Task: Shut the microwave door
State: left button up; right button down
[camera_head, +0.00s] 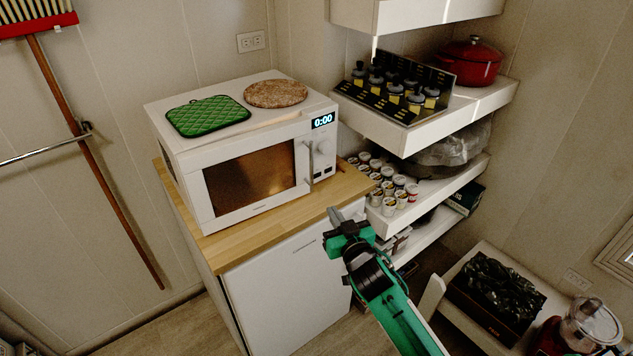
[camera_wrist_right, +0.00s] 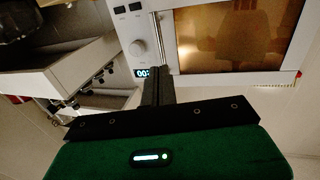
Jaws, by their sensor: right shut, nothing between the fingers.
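The white microwave (camera_head: 240,150) stands on a wooden-topped cabinet. Its door (camera_head: 250,180) has a dark orange-brown window and looks flush with the front; I see no clear gap. The upright handle (camera_head: 310,162) is at the door's right side, beside the control panel and its lit display (camera_head: 323,121). My right gripper (camera_head: 336,214) is shut and empty, in front of and below the handle, apart from the microwave. In the right wrist view, the shut fingers (camera_wrist_right: 156,84) point toward the inverted microwave door (camera_wrist_right: 235,38), and the handle (camera_wrist_right: 157,52) appears just beyond them. My left gripper is out of view.
A green pot holder (camera_head: 208,116) and a round brown mat (camera_head: 276,93) lie on the microwave. The wooden counter (camera_head: 275,222) has a bare front strip. Shelves with jars (camera_head: 395,185) and a red pot (camera_head: 470,61) stand at right.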

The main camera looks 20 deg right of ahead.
aim_at(312, 177)
jog(key=w+p, duration=0.1)
jog(key=w, duration=0.3)
jog(key=w+p, duration=0.1)
jog(key=w, duration=0.3)
jog(key=w+a+p, duration=0.1)
jog(key=w, duration=0.3)
jog(key=shift+w, duration=0.2)
jog(key=shift+w+f+b, duration=0.1)
jog(key=shift+w+b, duration=0.6)
jog(key=shift+w, duration=0.8)
jog(key=shift+s+r, duration=0.1)
jog(key=shift+r, duration=0.35)
